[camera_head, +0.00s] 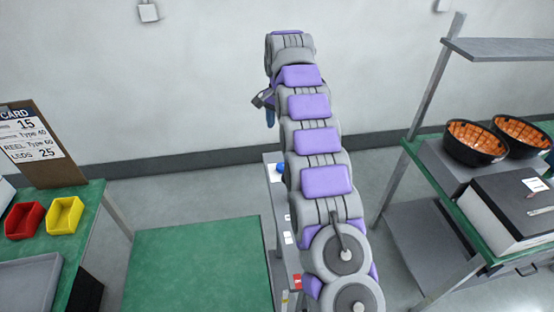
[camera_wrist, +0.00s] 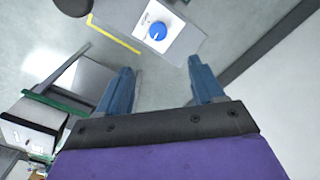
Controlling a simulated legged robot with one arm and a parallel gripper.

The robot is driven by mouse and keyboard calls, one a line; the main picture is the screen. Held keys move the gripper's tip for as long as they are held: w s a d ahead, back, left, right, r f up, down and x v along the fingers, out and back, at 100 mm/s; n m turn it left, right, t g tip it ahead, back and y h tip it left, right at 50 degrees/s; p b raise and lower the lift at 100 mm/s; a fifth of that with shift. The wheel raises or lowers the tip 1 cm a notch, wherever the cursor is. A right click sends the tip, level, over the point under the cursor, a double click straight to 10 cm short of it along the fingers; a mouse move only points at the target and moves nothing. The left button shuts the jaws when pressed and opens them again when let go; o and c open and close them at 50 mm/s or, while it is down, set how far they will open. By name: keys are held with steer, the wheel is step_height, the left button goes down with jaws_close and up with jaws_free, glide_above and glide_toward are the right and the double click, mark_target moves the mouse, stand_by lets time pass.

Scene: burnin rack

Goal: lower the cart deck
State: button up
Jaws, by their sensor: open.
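The cart's green deck (camera_head: 195,265) is in the lower middle of the head view. A grey upright panel (camera_head: 272,190) stands along its right side, with a blue knob (camera_head: 281,168) near its top, partly hidden by my arm. In the wrist view the blue knob (camera_wrist: 158,31) sits on a white plate, beyond my fingertips and roughly between them. My gripper (camera_wrist: 160,75) is open and empty, apart from the knob. In the head view only a blue finger of my gripper (camera_head: 270,117) shows, above the panel.
A green table (camera_head: 80,245) at left holds a red bin (camera_head: 25,219), a yellow bin (camera_head: 63,215) and a clipboard (camera_head: 30,145). At right a rack (camera_head: 440,185) holds black bowls (camera_head: 475,142) and a dark-topped box (camera_head: 510,205). A wall (camera_head: 200,70) stands behind.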

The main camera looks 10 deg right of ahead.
mark_target(281, 165)
step_height(281, 165, down, 16)
steer(key=b, duration=0.4)
steer(key=shift+d+b, duration=0.15)
steer(key=shift+b, duration=0.15)
steer(key=shift+d+f, duration=0.15)
steer(key=shift+f, duration=0.35)
steer(key=shift+c, duration=0.5)
steer(key=c, duration=1)
steer(key=shift+o, duration=0.2)
